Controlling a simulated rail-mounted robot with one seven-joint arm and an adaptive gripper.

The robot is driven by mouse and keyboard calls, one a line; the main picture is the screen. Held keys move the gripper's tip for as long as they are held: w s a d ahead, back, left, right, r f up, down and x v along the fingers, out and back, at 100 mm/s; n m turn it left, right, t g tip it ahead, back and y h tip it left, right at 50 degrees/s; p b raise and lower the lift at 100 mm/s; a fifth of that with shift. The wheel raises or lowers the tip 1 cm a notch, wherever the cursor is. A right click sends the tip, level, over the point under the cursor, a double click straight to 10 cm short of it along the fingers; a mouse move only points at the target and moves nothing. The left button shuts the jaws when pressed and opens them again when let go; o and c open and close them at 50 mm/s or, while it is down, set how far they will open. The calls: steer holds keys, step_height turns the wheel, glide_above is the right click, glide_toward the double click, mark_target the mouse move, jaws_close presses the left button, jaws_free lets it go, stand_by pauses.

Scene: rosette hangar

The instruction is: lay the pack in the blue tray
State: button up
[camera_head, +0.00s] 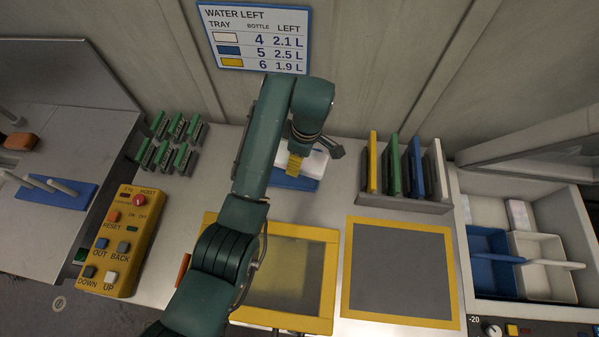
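A blue tray (486,241) with a handle sits in the open chest at the right, beside a white tray (540,247). A small pale pack (518,214) stands or lies behind them, in the rear of the chest. My gripper (312,158) is at the back middle of the bench, far left of the chest. It is over a white object (314,168) and a flat blue piece (292,182), with a small yellow part (295,163) at its left side. My arm and gripper partly hide these. I cannot tell whether the fingers are open or hold something.
A rack of coloured upright plates (403,198) stands between my gripper and the chest. In front are a yellow-framed grey mat (400,270) and a yellow-framed panel (285,277). A yellow button box (124,240) and several green clips (170,142) are left. A raised lid (540,155) overhangs the chest's back.

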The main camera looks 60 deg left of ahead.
mark_target(285, 175)
steer(key=s+a+f+n, duration=0.1)
steer(key=s+a+f+n+b, duration=0.1)
steer(key=s+a, duration=0.1)
steer(key=shift+a+f, duration=0.1)
steer(key=shift+a, duration=0.2)
step_height(285, 175, down, 9)
steer(key=shift+w+r+b, duration=0.1)
steer(key=shift+w+b, duration=0.05)
steer(key=shift+b, duration=0.45)
steer(key=shift+f, duration=0.2)
steer(key=o, duration=1.3)
steer(key=shift+d, duration=0.1)
steer(key=shift+c, duration=0.2)
steer(key=r, duration=0.4)
steer(key=w+r+p, duration=0.1)
steer(key=r, duration=0.3)
steer(key=r+p, duration=0.1)
steer(key=r, duration=0.3)
steer(key=shift+w+d, duration=0.15)
steer(key=shift+d, duration=0.25)
